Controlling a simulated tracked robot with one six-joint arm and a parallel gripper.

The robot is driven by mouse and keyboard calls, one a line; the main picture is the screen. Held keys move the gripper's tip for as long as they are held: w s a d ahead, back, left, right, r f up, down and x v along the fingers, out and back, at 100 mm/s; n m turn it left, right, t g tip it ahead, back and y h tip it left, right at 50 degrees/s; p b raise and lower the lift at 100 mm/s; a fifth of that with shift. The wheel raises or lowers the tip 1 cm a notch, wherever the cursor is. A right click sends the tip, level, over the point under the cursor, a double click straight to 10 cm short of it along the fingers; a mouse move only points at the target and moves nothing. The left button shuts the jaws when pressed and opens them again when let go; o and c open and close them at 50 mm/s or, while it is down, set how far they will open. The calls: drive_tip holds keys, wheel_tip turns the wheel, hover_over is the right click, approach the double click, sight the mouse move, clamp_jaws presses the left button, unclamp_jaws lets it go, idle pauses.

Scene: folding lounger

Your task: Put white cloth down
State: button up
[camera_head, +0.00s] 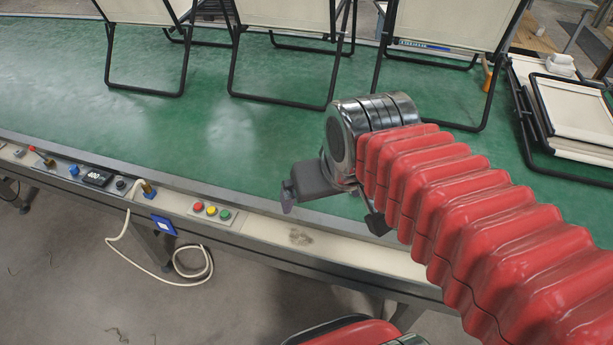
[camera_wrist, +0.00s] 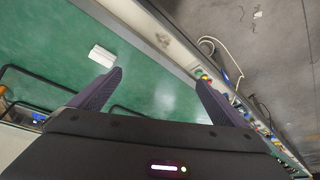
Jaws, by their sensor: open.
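A small white folded piece (camera_wrist: 102,55), which looks like the white cloth, lies flat on the green surface (camera_wrist: 160,90) in the wrist view. It is just beyond the tip of my gripper's left finger and apart from it in the picture. In the head view that spot seems hidden behind my arm. My gripper (camera_head: 331,212) is over the front edge of the green table, and its fingers (camera_wrist: 159,77) are spread with nothing between them. A second white folded item (camera_head: 560,63) lies on the folded lounger at the far right; I cannot tell its material.
Loungers with black frames (camera_head: 282,60) stand along the back of the table. A folded lounger (camera_head: 575,115) lies at the right. The front rail carries coloured buttons (camera_head: 211,210), and a pale cable (camera_head: 205,262) hangs from it. The green surface at left is clear.

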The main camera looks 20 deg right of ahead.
drive_tip(key=s, duration=0.1)
drive_tip(key=a, duration=0.1)
drive_tip(key=s, duration=0.1)
drive_tip(key=shift+s+a+f+n, duration=0.2)
drive_tip(key=shift+s+f+n, duration=0.1)
drive_tip(key=shift+c, duration=0.4)
